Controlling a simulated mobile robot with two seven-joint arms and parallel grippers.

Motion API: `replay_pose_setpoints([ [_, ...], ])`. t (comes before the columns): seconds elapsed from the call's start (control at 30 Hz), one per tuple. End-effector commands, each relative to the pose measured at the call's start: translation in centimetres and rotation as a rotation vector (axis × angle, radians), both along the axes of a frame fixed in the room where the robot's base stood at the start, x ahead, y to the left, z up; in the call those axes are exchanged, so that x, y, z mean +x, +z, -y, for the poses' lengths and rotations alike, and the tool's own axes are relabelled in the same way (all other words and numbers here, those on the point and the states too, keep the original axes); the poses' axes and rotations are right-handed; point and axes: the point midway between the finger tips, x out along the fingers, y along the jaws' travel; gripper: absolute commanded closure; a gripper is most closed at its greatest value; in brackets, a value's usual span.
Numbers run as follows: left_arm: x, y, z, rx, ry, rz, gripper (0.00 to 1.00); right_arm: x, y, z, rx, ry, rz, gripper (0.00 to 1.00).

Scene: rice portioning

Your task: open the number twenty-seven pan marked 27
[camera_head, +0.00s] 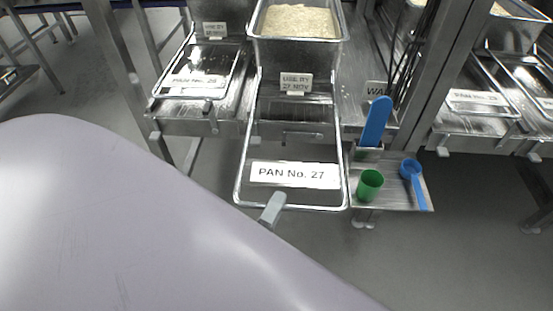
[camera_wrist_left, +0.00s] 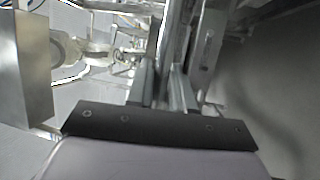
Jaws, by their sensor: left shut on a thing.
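The pan 27 lid (camera_head: 290,196), a clear or shiny panel with a metal rim and a "PAN No. 27" label (camera_head: 294,174), juts out in front of the shelf. Behind it stands the metal pan (camera_head: 294,45) with white rice (camera_head: 299,20) in plain sight and a use-by tag (camera_head: 296,83). My left gripper (camera_head: 273,209) is at the lid's front rim, shut on it. In the left wrist view its two fingers (camera_wrist_left: 167,92) are close together; the gripped part is hard to make out. My pale left arm covers the lower left. My right gripper is not in view.
A small tray (camera_head: 396,200) right of the lid holds a green cup (camera_head: 370,184) and a blue scoop (camera_head: 412,172); a blue paddle (camera_head: 376,122) stands behind it. The pan 28 lid (camera_head: 203,77) is at left. A metal post (camera_head: 440,60) rises at right.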

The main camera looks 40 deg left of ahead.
Motion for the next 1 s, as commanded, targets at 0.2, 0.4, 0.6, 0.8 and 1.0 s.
replay_pose_setpoints([
  [0.2,-0.09,-0.07,0.08,0.001,-0.002,-0.002,1.00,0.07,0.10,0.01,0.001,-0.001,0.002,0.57],
  [0.4,-0.07,-0.08,0.07,0.000,-0.002,-0.002,0.58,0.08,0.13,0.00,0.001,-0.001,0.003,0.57],
  [0.6,-0.04,-0.04,0.03,0.000,-0.001,-0.001,0.58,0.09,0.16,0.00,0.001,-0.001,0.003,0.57],
  [0.8,0.01,-0.06,0.06,0.000,0.000,0.000,0.58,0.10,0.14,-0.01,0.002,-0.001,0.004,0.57],
  [1.0,0.19,-0.23,0.25,0.000,-0.001,0.000,0.58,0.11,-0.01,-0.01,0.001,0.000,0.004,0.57],
])
